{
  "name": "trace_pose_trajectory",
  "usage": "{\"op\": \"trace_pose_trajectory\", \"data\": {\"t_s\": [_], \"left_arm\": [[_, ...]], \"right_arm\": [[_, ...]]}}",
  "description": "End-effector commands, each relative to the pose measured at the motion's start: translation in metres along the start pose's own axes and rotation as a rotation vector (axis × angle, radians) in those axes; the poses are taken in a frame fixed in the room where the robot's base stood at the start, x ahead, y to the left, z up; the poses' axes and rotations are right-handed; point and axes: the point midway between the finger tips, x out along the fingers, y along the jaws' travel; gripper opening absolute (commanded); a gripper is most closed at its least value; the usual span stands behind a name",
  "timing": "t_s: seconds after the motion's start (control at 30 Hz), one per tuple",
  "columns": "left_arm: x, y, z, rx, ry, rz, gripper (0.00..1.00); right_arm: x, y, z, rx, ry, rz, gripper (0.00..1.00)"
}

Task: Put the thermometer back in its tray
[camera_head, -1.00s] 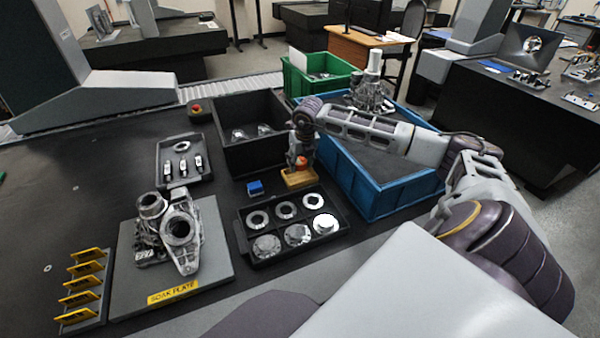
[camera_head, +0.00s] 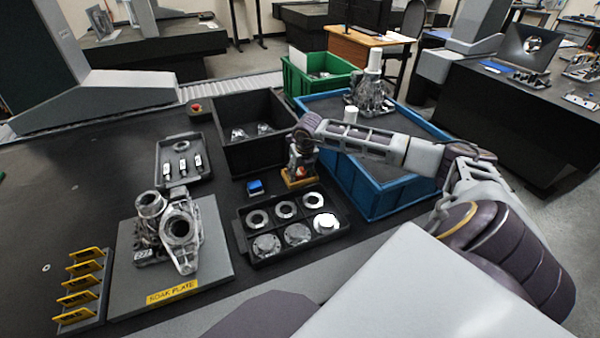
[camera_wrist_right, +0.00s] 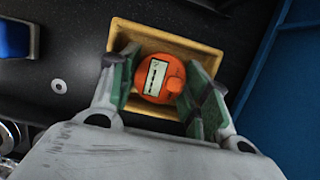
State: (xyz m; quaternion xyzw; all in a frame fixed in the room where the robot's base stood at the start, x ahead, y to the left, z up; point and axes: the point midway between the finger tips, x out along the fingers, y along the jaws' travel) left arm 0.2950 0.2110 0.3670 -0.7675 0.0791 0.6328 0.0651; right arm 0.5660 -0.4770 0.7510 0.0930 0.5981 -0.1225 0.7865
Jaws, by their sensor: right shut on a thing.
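The thermometer (camera_wrist_right: 158,80) is an orange round body with a pale display and a small knob, seen from above in the right wrist view. My right gripper (camera_wrist_right: 163,86) is shut on it, with green-padded fingers on both sides. Its tray (camera_wrist_right: 180,39) is a small wooden box with raised rims, directly under the thermometer; it also shows in the head view (camera_head: 302,183). The thermometer lies within the tray's outline; I cannot tell whether it touches the floor. In the head view my right gripper (camera_head: 300,168) hides most of it. My left gripper is not in view.
A blue block (camera_head: 255,188) stands left of the wooden tray. A black tray of metal rings (camera_head: 269,220) is in front. A black bin (camera_head: 236,158) is behind, and a blue bin (camera_head: 388,206) close on the right. A casting sits on the soak plate (camera_head: 219,262).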

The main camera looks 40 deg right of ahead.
Motion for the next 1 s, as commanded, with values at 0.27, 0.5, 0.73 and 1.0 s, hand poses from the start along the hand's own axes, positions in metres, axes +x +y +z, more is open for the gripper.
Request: {"op": "trace_pose_trajectory", "data": {"t_s": [0.27, 0.5, 0.73, 1.0], "left_arm": [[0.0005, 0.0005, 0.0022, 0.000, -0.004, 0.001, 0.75], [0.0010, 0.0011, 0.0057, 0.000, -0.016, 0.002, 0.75], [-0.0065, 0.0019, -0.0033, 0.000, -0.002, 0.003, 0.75], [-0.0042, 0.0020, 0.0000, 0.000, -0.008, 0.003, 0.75]], "right_arm": [[0.0002, 0.0000, 0.0000, 0.000, 0.000, 0.000, 0.18], [0.0020, 0.0000, -0.0005, 0.000, 0.000, 0.000, 0.18], [0.0028, 0.0000, -0.0009, 0.000, 0.001, 0.000, 0.56], [0.0028, 0.0000, -0.0009, 0.000, 0.001, 0.000, 0.56]]}}
